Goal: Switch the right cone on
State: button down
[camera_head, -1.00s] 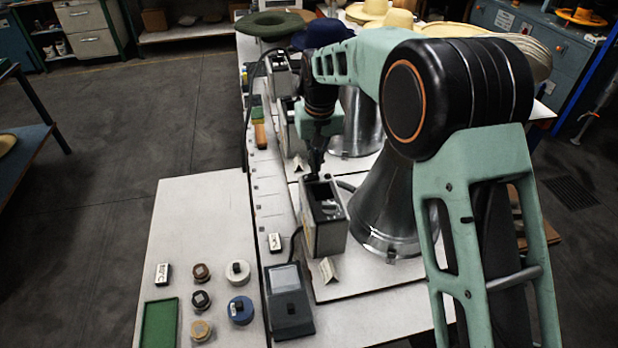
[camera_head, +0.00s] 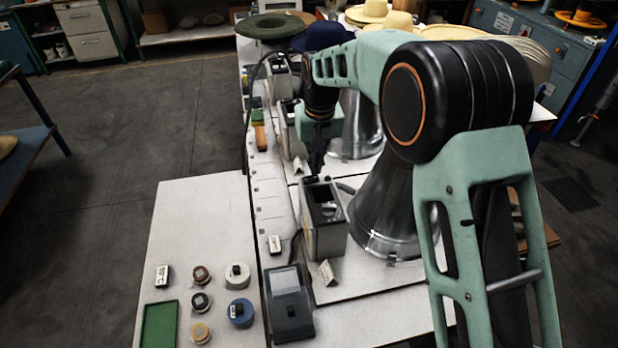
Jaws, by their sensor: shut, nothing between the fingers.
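The nearer metal cone (camera_head: 382,222) stands on a white plate on the bench, partly hidden behind my arm. A grey control box (camera_head: 323,222) with a dark recessed top stands just left of it. Another metal cone (camera_head: 358,130) stands farther back, partly covered by my arm. My gripper (camera_head: 315,177) points down at the far top edge of the near box. It is shut and holds nothing. Its fingertips are small and dark here, and I cannot tell whether they touch the box or its switch.
A dark device with a screen (camera_head: 288,300) and a folded white card (camera_head: 327,273) are in front of the box. Several small round pots, including a blue one (camera_head: 240,312), and a green tray (camera_head: 159,325) lie at the left. Hats, including a green one (camera_head: 270,25), are behind.

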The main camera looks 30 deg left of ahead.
aim_at(316, 177)
jog(key=shift+f+b, duration=0.65)
jog(key=shift+f, duration=0.45)
dwell(0.6)
jog(key=shift+r, duration=0.1)
jog(key=shift+r+p, duration=2.45)
jog(key=shift+r, duration=1.05)
